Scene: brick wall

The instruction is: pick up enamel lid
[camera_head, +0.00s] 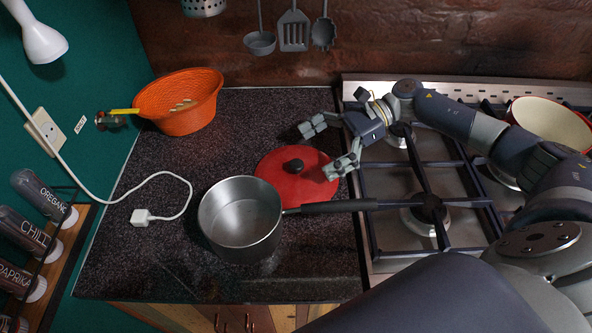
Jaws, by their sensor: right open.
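The red enamel lid (279,180) with a dark round knob lies flat on the dark speckled counter. A steel saucepan (240,218) stands in front of it, and the pan and its handle hide part of the lid's front edge. My right gripper (318,150) comes in from the right with its two fingers spread, open and empty. One finger appears over the lid's right edge and the other beyond its back right side; I cannot tell the exact height. My left gripper is not in view.
The saucepan's dark handle (335,206) points right toward the gas hob (385,222). A cream-and-red pot (549,123) sits on the hob. An orange colander (180,101) stands at the back left. A white plug (146,216) and cable lie left. The back middle counter is clear.

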